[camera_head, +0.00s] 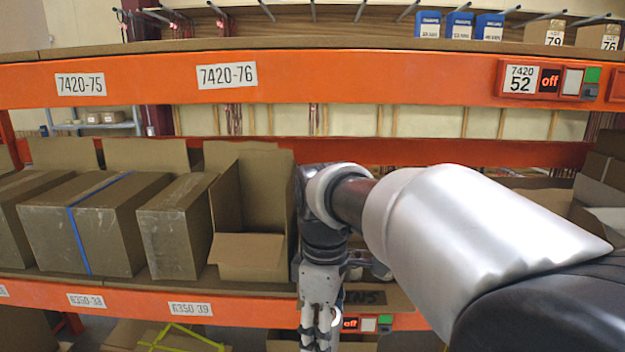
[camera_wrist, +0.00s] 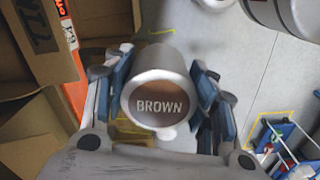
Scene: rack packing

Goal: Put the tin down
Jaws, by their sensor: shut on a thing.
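In the head view my gripper (camera_head: 318,332) points down in front of the rack's lower orange beam. A small white rounded piece shows beside it there, but most of the tin is hidden by my gripper. The wrist view shows grey floor beyond the tin, so it is held in the air off the shelf.
Brown cartons (camera_head: 105,225) fill the shelf's left side, and an open carton (camera_head: 250,258) stands just left of my arm. The orange lower beam (camera_head: 130,304) runs across the front. A blue-and-white cart (camera_wrist: 285,145) stands on the floor (camera_wrist: 235,60) in the wrist view.

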